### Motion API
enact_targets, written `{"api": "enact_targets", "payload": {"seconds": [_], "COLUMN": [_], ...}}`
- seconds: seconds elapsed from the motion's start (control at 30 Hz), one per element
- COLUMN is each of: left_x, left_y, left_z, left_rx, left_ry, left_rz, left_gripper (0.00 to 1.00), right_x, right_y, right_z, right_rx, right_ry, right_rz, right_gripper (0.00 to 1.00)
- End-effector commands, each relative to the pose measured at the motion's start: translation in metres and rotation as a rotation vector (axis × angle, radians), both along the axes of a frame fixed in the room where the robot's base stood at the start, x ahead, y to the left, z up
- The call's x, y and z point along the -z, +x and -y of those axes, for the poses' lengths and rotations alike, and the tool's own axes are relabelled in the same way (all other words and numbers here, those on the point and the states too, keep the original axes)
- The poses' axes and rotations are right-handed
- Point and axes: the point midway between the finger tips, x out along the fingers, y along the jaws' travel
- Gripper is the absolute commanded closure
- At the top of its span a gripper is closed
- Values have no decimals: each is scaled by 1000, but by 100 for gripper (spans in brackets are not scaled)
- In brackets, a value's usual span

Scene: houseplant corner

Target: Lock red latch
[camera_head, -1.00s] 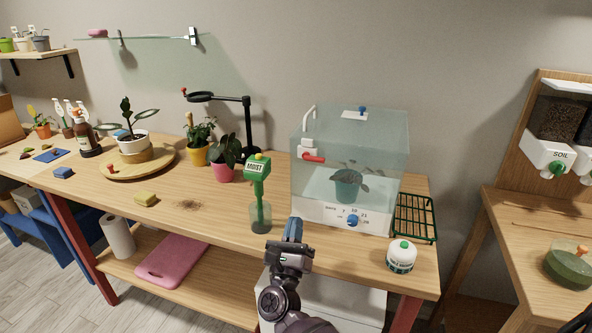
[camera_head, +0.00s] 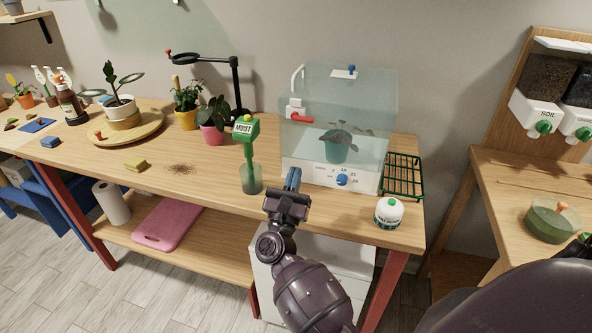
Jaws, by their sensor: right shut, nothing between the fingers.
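The red latch (camera_head: 301,119) is a small red lever on a white mount (camera_head: 295,106) at the left front of the clear propagator box (camera_head: 375,112). It lies roughly level and points right. The box stands on a white base with a blue knob (camera_head: 342,180) and holds a potted plant (camera_head: 336,146). My right gripper (camera_head: 292,178) is shut and empty, in front of the base's left front corner, lower than the latch and apart from it in the picture. My left gripper is not in view.
A green moisture meter (camera_head: 246,143) stands in a glass left of my right gripper.

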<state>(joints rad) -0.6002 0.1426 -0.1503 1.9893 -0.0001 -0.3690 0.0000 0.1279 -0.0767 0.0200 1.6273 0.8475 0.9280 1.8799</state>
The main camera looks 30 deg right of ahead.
Motion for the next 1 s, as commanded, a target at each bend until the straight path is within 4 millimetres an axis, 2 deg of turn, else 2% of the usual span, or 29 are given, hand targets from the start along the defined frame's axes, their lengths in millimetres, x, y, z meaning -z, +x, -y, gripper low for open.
{"api": "enact_targets", "payload": {"seconds": [0.03, 0.5, 0.7, 1.0], "left_x": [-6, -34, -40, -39], "left_y": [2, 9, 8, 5], "left_z": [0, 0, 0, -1], "left_rx": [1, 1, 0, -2], "left_ry": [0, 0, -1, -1], "left_rz": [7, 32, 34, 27], "left_gripper": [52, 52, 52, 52], "right_x": [-10, -54, -63, -64], "right_y": [5, 48, 59, 62], "right_z": [6, 56, 69, 73], "right_rx": [1, 0, 1, 0], "right_ry": [-2, -1, -1, 0], "right_rz": [6, 3, 2, 0], "right_gripper": [100, 100, 100, 100]}}
